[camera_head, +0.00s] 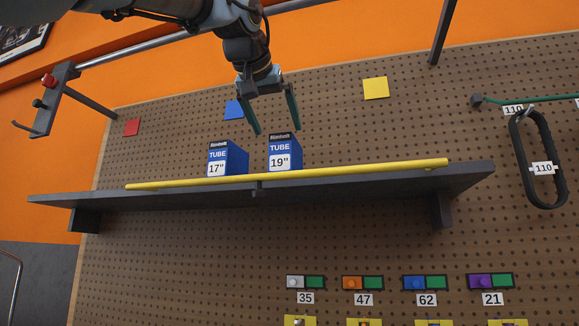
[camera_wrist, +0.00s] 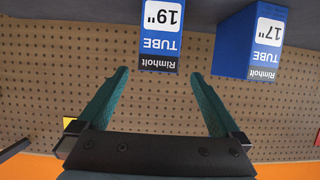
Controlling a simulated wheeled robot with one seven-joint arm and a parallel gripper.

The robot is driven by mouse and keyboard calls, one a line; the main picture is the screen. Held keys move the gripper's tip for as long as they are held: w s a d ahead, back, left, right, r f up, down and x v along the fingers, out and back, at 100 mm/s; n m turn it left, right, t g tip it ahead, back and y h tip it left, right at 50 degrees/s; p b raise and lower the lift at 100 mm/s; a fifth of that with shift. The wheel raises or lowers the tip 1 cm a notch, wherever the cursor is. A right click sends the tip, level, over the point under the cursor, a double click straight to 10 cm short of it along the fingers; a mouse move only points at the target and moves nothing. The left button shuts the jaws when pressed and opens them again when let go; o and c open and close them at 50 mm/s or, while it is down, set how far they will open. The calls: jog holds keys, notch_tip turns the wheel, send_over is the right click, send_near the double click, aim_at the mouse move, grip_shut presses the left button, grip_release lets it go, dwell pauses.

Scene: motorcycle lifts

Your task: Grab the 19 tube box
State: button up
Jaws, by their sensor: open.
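The 19" tube box (camera_head: 284,153), blue with a white label and black top band, stands upright on the grey shelf (camera_head: 385,178). My gripper (camera_head: 273,122) is above it, pointing down, open and empty. In the camera_head view the right finger overlaps the box's top area and the left finger is left of it. In the camera_wrist view the 19" box (camera_wrist: 161,35) appears upside down, beyond the open fingers (camera_wrist: 165,88) and roughly centred between them. The 17" tube box (camera_head: 227,160) stands to its left on the shelf; in the wrist view it (camera_wrist: 248,45) is at the right.
A yellow bar (camera_head: 380,169) runs along the shelf's front edge, in front of the boxes. A brown pegboard (camera_head: 340,130) stands behind. The shelf right of the 19" box is clear. A black belt loop tagged 110 (camera_head: 537,190) hangs at the right.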

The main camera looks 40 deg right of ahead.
aim_at(280, 134)
jog(key=p+x, duration=0.1)
jog(key=x, duration=0.3)
jog(key=shift+d, duration=0.1)
jog(key=p+x, duration=0.1)
jog(key=x, duration=0.1)
jog(key=p+x, duration=0.1)
jog(key=x, duration=0.2)
jog(key=shift+s+d+f, duration=0.1)
jog(key=shift+s+f, duration=0.05)
jog(key=shift+f, duration=0.15)
grip_shut()
dwell(0.4)
